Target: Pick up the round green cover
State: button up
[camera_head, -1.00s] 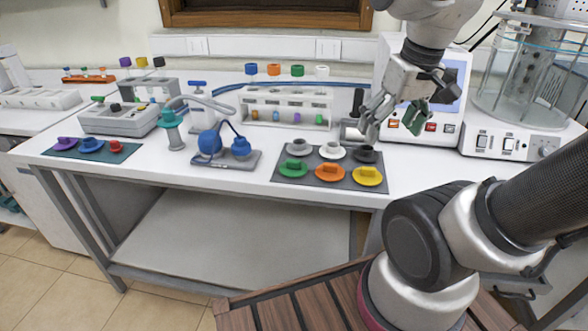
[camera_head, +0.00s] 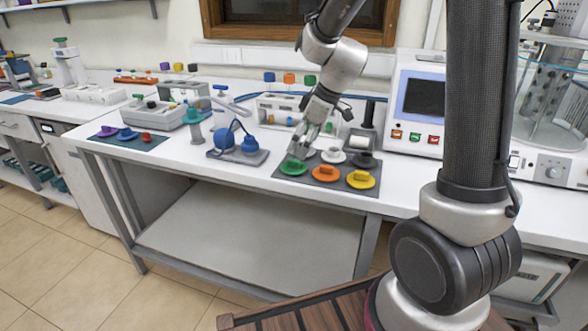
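The round green cover (camera_head: 293,168) lies at the front left of a dark grey mat (camera_head: 327,182) on the white bench, with its raised handle upward. My gripper (camera_head: 299,153) points down just above and behind the green cover, with its fingertips close to the handle. It is too small to tell whether the fingers touch the handle or how far apart they are.
An orange cover (camera_head: 326,173) and a yellow cover (camera_head: 360,179) lie to the right on the same mat. Grey, white (camera_head: 333,156) and dark (camera_head: 364,160) covers lie behind them. A blue apparatus (camera_head: 238,142) stands to the left, and a monitor machine (camera_head: 421,100) behind right.

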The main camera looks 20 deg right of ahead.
aim_at(294, 160)
jog(key=x, duration=0.7)
jog(key=shift+s+f, duration=0.1)
jog(key=c, duration=1.1)
